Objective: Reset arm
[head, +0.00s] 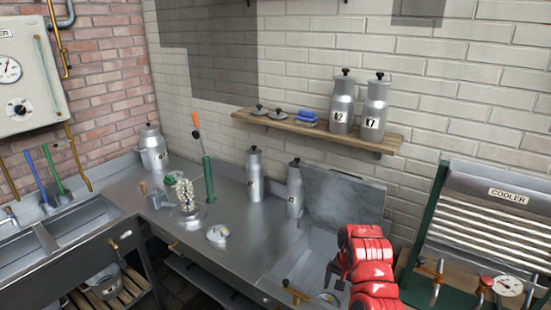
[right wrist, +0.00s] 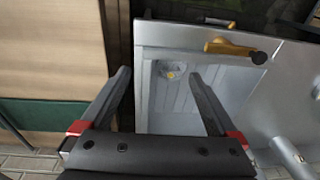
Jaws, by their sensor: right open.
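My right arm (head: 365,262), with red links, reaches in at the lower right of the head view, in front of the steel drainer and left of the cooler. In the right wrist view my right gripper (right wrist: 158,74) is open, with its two dark fingers spread wide and nothing held between them. Beyond the fingers is a pale metal basin (right wrist: 147,105) with a small round piece inside it. A brass tap handle (right wrist: 235,47) lies at the basin's edge, beyond the right finger. My left gripper does not show.
The steel counter (head: 230,262) carries several metal cans and a green-bodied tool (head: 208,180). A wall shelf (head: 310,133) holds two milk cans, lids and blue cloths. The cooler (head: 490,230) stands at the right. A double sink (head: 80,235) is at the left.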

